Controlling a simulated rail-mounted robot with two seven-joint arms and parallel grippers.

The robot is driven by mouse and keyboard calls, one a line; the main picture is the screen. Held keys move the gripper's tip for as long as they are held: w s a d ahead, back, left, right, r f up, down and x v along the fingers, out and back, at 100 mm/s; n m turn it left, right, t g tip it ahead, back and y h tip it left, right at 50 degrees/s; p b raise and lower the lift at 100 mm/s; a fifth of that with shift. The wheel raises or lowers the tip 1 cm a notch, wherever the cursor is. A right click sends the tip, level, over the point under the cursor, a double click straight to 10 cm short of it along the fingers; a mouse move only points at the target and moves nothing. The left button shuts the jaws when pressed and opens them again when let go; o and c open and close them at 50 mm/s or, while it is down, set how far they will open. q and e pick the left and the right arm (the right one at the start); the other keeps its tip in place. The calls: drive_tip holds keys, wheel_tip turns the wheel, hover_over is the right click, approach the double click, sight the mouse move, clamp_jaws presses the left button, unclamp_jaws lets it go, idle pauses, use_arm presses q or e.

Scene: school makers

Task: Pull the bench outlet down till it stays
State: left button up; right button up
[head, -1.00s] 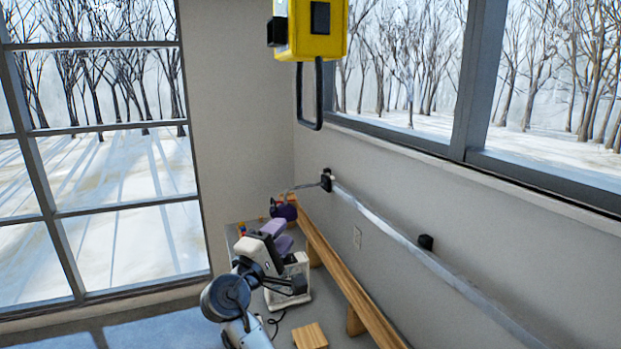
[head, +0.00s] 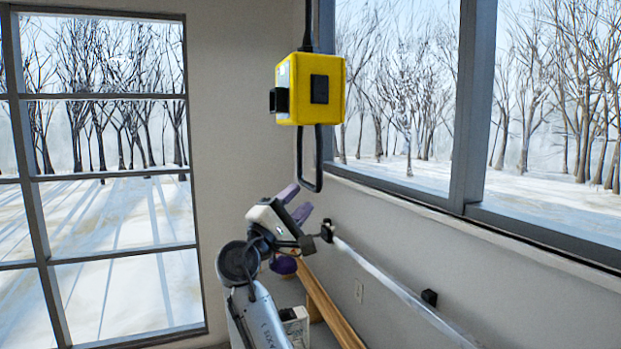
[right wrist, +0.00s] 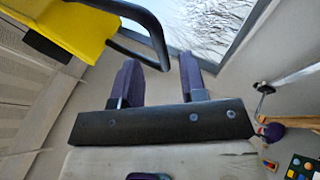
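The bench outlet is a yellow box (head: 312,88) with black sockets, hanging from a black cord in the upper middle of the head view. A black loop handle (head: 311,170) hangs under it. The yellow box (right wrist: 70,25) and its handle (right wrist: 150,30) also show at the upper left of the right wrist view. My right gripper (head: 296,200) is just below and beside the handle's lower end, apart from it. Its two purple fingers (right wrist: 158,82) are spread with nothing between them. My left gripper is in neither view.
A wall-mounted rail (head: 400,290) runs along the right wall below the window (head: 410,110). A wooden bench edge (head: 330,305) lies below. Small coloured parts (right wrist: 300,165) show at the lower right of the wrist view. The air around the handle is free.

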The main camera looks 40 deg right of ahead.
sight(311, 188)
drive_tip(key=shift+p+x, duration=0.8)
drive_tip(key=shift+x, duration=1.6)
drive_tip(key=shift+c, duration=0.3)
drive_tip(key=c, duration=0.5)
clamp_jaws()
drive_tip(key=shift+f, duration=0.15)
